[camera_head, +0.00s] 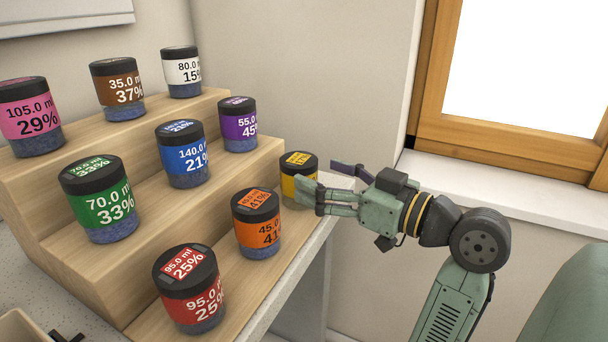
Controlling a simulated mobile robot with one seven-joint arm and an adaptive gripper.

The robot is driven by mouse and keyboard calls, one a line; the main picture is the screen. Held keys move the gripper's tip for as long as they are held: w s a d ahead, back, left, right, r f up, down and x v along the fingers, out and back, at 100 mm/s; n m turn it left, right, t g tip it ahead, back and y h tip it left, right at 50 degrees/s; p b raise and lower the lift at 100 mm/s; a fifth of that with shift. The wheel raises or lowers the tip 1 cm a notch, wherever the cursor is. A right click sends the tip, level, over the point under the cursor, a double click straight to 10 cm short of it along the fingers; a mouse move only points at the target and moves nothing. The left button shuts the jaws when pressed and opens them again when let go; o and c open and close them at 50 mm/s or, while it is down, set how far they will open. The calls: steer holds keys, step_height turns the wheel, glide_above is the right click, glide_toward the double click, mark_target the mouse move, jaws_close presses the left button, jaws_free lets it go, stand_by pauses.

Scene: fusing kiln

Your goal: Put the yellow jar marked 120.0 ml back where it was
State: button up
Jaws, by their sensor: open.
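The yellow jar (290,188) has a black lid with a yellow label on top. It stands upright at the far right end of the lowest step of the wooden stepped rack (185,225). My gripper (325,182) is open, just right of the yellow jar. Its near finger overlaps the jar's right side in the picture and hides part of its front label. The other finger shows behind, to the right of the jar. I cannot tell whether the fingers touch the jar.
On the lowest step, the orange jar (257,232) stands near the yellow one, and the red jar (188,300) is nearer. Green (97,205), blue (182,160) and purple (238,129) jars fill the middle step. Pink, brown and white jars stand on top. A window sill (500,185) lies behind my arm.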

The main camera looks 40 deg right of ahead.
steer(key=s+d, duration=0.1)
steer(key=s, duration=0.5)
steer(key=shift+s+b, duration=0.25)
steer(key=shift+b, duration=0.2)
